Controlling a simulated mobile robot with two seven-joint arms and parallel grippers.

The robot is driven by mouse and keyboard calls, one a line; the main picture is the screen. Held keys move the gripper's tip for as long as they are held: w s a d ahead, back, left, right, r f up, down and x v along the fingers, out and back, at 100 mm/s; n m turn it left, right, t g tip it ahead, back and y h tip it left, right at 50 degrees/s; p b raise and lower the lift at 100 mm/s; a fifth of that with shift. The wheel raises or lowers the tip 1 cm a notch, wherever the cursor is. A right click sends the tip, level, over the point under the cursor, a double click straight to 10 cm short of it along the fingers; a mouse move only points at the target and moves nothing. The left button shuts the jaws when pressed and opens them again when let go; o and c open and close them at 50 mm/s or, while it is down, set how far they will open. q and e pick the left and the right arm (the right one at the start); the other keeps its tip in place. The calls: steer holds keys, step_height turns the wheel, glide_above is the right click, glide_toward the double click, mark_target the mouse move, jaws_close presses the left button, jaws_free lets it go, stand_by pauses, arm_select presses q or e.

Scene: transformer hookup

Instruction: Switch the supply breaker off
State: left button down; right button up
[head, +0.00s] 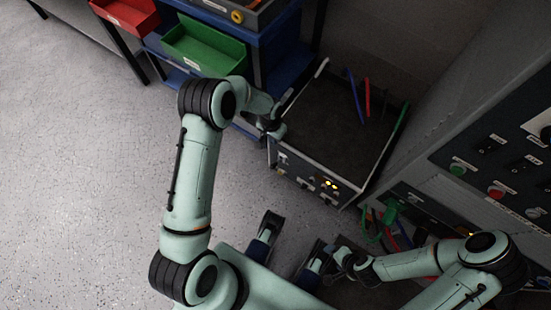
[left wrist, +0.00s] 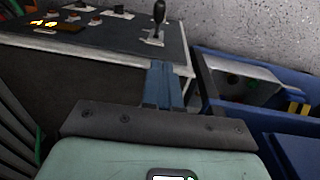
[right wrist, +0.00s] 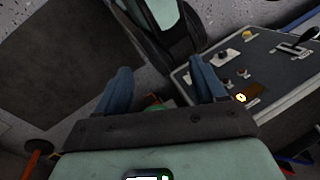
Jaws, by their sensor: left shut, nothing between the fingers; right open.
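The supply unit is a dark box (head: 325,120) with a control panel (head: 310,182) on its front. A black lever (left wrist: 158,18), which looks like the breaker handle, stands out from a white plate near the panel's end in the left wrist view. It also shows in the right wrist view (right wrist: 303,40). I cannot read its label or its on/off position. My left gripper (left wrist: 162,70) is shut and empty, just short of the lever and apart from it; in the head view its hand is at the box's left side. My right gripper (right wrist: 163,80) is open and empty.
Amber lamps (head: 329,184) glow on the panel. Coloured cables (head: 356,95) stand at the box's back. A blue rack with a green bin (head: 203,48) and a red bin (head: 128,14) is behind left. A grey cabinet with buttons (head: 496,190) stands right. Floor at left is clear.

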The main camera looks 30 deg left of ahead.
arm_select(q)
steer(key=shift+w+a+f, duration=0.1)
arm_select(e)
steer(key=shift+w+a, duration=0.1)
arm_select(q)
steer(key=b, duration=0.3)
glide_above(277, 163)
steer(key=a, duration=0.1)
step_height(277, 163, down, 12)
steer(key=shift+a+f, duration=0.1)
steer(key=shift+f, duration=0.5)
arm_select(e)
steer(key=shift+t+h, duration=0.4)
steer(key=shift+t, duration=0.2)
steer(key=shift+w+d+f, duration=0.35)
steer(key=shift+w+f, duration=0.2)
steer(key=shift+w, duration=0.15)
steer(key=shift+w+d+f, duration=0.3)
steer(key=shift+w+f, duration=0.2)
steer(key=shift+w, duration=0.15)
steer(key=shift+w+d+f, duration=0.35)
steer(key=shift+w+f, duration=0.2)
steer(key=shift+w, duration=0.15)
arm_select(q)
steer(key=shift+s, duration=0.25)
arm_select(e)
steer(key=shift+s+r, duration=0.1)
